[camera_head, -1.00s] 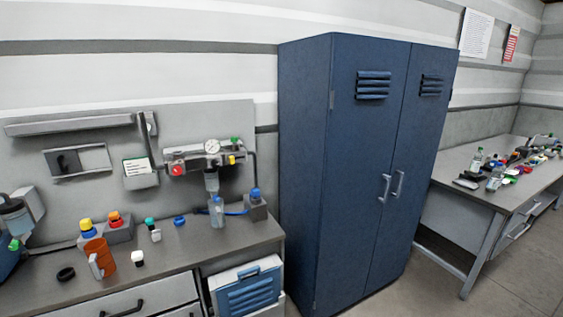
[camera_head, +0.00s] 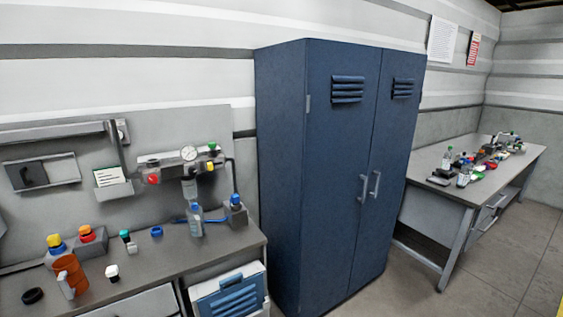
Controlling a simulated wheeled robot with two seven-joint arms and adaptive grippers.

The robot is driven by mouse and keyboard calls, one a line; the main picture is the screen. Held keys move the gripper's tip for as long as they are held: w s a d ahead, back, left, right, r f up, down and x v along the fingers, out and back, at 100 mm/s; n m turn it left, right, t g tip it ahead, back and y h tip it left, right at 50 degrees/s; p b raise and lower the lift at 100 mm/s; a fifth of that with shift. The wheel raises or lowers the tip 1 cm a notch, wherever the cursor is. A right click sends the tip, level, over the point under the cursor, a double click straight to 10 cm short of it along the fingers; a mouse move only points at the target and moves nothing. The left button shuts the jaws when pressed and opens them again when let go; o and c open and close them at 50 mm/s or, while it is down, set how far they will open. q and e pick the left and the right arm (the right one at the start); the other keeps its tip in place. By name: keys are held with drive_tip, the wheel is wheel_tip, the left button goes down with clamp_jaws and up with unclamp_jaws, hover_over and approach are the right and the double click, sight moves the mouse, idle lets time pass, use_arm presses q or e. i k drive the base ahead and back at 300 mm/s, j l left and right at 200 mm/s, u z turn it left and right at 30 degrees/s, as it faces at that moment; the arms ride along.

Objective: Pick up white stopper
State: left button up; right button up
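A small white stopper (camera_head: 112,272) sits on the left workbench (camera_head: 150,270), to the right of an orange mug (camera_head: 70,275). Neither of my grippers shows in the view.
A black ring (camera_head: 33,295) lies at the bench's left front. A blue cap (camera_head: 157,231) and a clear bottle (camera_head: 196,222) stand farther right. A tall blue cabinet (camera_head: 335,170) separates this bench from a cluttered table (camera_head: 450,195).

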sight(111, 272)
drive_tip(key=u, duration=1.4)
